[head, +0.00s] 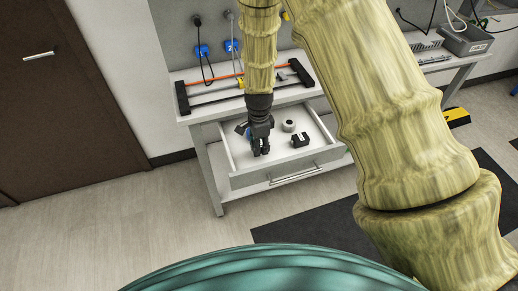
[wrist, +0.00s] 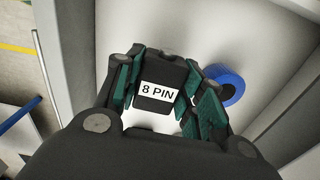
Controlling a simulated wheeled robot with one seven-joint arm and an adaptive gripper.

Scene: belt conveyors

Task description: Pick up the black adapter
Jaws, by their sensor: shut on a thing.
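The black adapter, a block with a white "8 PIN" label (wrist: 158,91), is between the green-padded fingers of my gripper (wrist: 160,100) in the wrist view. The fingers are shut on its two sides. In the head view my gripper (head: 261,147) points down into the open drawer (head: 275,176). The adapter cannot be made out there, and whether it touches the drawer floor cannot be told.
A blue ring (wrist: 225,86) lies right of the fingers in the wrist view. A small black object (head: 300,140) and a grey round one (head: 289,125) lie in the drawer. The drawer walls surround my gripper; the workbench top (head: 200,107) is behind.

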